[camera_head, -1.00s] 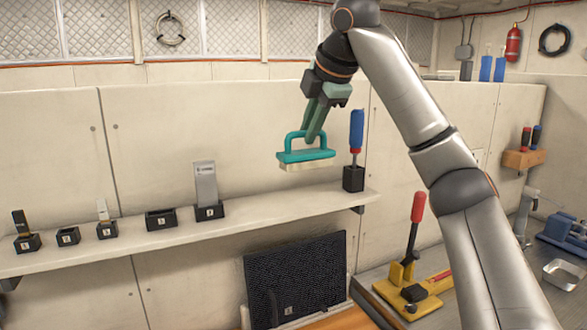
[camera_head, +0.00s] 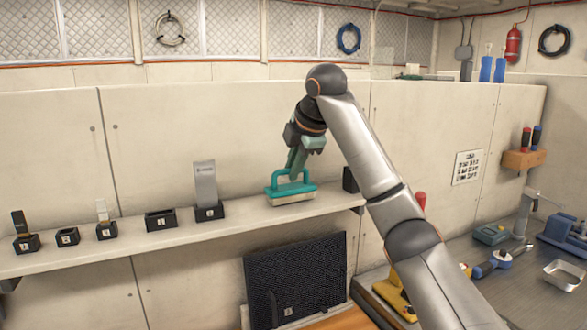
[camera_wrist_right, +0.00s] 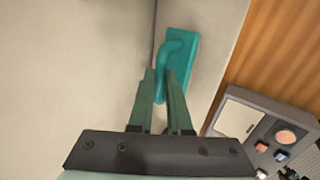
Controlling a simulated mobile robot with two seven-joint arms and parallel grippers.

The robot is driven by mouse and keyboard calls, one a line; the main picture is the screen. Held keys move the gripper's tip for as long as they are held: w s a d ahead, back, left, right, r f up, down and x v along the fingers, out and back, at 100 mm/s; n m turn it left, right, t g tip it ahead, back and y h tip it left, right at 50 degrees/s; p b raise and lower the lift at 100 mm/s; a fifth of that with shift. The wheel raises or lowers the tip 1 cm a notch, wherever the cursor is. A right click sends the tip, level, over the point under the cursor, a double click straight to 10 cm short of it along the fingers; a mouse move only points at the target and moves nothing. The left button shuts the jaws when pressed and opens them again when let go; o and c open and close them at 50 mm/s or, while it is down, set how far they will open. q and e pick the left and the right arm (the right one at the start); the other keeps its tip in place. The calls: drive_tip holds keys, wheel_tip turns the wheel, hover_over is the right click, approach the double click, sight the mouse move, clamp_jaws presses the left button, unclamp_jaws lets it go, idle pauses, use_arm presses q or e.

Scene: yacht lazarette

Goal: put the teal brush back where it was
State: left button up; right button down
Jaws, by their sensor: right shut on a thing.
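The teal brush (camera_head: 291,190) has a loop handle and a pale bristle underside. It is at the right part of the long shelf (camera_head: 240,224), low over the shelf top; I cannot tell whether it touches. My right gripper (camera_head: 296,168) is shut on its handle from above. In the right wrist view the brush (camera_wrist_right: 182,62) shows beyond the fingertips (camera_wrist_right: 162,85). Of the black holders on the shelf, the second from left (camera_head: 67,237) and the wide fourth one (camera_head: 160,220) look empty. My left gripper is not in view.
A holder with a grey upright tool (camera_head: 206,185) stands left of the brush. A black block (camera_head: 349,180) stands to its right, partly behind my arm. A dark ribbed panel (camera_head: 296,278) stands below the shelf. The worktop at right holds tools and a metal tray (camera_head: 563,274).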

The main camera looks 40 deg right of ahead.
drive_tip(key=shift+f, duration=0.2)
drive_tip(key=shift+f, duration=0.15)
drive_tip(key=c, duration=0.9)
unclamp_jaws()
drive_tip(key=shift+o, duration=0.2)
drive_tip(key=v, duration=1.2)
drive_tip(key=shift+s, duration=0.1)
